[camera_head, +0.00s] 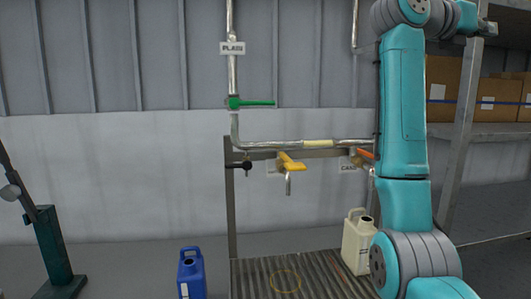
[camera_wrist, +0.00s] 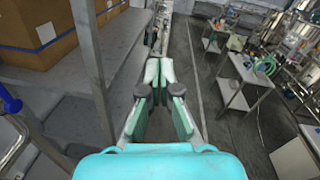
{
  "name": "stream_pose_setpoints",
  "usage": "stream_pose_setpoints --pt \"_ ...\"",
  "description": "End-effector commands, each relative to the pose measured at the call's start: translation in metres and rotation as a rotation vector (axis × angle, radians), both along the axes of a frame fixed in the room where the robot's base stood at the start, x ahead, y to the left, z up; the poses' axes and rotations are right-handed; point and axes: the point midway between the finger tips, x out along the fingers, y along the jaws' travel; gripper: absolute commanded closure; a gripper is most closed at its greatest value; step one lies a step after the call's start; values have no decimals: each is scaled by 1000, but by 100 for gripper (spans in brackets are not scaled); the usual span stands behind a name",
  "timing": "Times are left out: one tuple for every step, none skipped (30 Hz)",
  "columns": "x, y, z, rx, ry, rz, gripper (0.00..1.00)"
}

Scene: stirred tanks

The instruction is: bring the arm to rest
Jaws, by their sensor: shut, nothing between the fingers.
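My arm (camera_head: 404,110) stands upright at the right of the head view, teal with grey joints. It bends at the top, and its upper end reaches the picture's top right. My gripper (camera_wrist: 159,90) shows in the wrist view with its fingers shut and nothing between them. It is in the air beside a shelf, touching nothing that I can see. In the head view I cannot make out the fingers.
A shelf with cardboard boxes (camera_head: 443,85) stands behind my arm; a box (camera_wrist: 45,30) shows close by in the wrist view. Pipes carry a green-handled valve (camera_head: 250,103) and a yellow-handled valve (camera_head: 290,162). A blue can (camera_head: 191,275) and cream can (camera_head: 356,242) stand below.

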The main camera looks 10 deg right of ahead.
Motion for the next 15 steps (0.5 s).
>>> stream_pose_setpoints --pt "4 0 -9 -7 12 -6 100" --pt "5 -1 -13 -12 19 -11 100" --pt "6 -1 -19 -18 26 -18 100" --pt "8 -1 -25 -24 33 -23 100" --pt "9 -1 -30 -30 39 -28 100" --pt "11 -1 -38 -40 51 -36 100" --pt "13 -1 -44 -47 59 -42 100" --pt "15 -1 -51 -54 69 -47 100" --pt "16 -1 -60 -66 82 -57 100" --pt "18 -1 -67 -76 93 -63 100" --pt "20 0 -76 -86 105 -71 100" --pt "22 0 -89 -101 124 -83 100" --pt "24 1 -100 -115 139 -91 100" --pt "25 1 -111 -130 156 -101 100" --pt "27 3 -127 -151 181 -113 100"
